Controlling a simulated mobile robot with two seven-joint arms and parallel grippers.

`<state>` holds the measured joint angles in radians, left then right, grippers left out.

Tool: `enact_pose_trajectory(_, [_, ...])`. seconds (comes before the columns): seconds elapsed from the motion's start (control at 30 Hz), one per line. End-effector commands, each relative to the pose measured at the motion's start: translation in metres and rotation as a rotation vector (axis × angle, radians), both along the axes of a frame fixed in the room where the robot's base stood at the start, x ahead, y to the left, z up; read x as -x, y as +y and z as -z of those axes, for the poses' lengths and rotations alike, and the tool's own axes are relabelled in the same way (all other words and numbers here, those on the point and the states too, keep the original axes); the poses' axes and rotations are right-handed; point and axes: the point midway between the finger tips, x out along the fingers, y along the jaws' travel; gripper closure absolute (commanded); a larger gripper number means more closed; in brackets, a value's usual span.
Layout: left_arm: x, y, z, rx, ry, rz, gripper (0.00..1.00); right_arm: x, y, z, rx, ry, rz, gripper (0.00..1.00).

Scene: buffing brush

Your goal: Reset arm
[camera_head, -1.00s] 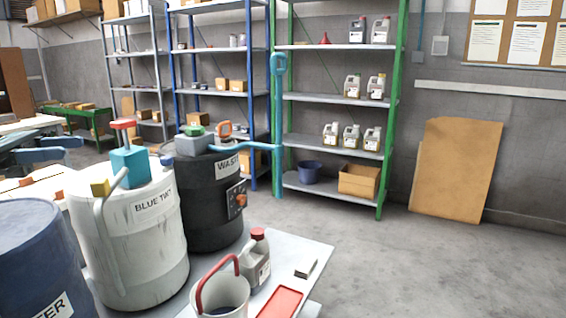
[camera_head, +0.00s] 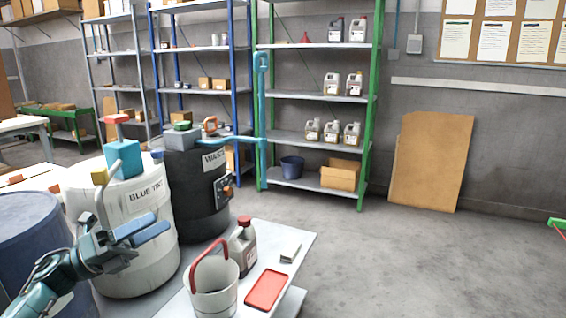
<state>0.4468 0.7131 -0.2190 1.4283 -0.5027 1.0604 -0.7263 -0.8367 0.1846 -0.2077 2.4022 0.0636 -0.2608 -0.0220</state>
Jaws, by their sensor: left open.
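My left gripper (camera_head: 148,229) comes in from the lower left in the head view. Its two blue fingers are apart with nothing between them. It shows in front of the white drum marked "BLUE TINT" (camera_head: 148,250); I cannot tell how close it is to the drum. My right gripper is not in view. No buffing brush can be made out.
A dark blue drum (camera_head: 30,245) stands at left and a black drum marked waste (camera_head: 200,190) behind. The floor at right (camera_head: 420,260) is clear.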

Motion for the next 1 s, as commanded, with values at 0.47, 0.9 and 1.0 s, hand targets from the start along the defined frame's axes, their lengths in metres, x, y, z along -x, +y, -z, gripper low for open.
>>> enact_pose_trajectory(0.47, [0.126, -0.097, 0.156, 0.994, 1.186, -0.102, 0.51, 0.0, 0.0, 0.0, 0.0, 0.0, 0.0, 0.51])
enact_pose_trajectory(0.9, [0.224, -0.111, 0.2, 1.524, 1.775, -0.252, 0.51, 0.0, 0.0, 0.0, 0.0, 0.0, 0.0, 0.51])
enact_pose_trajectory(1.0, [0.243, -0.113, 0.204, 1.622, 1.871, -0.286, 0.51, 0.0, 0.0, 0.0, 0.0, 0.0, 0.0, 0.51])
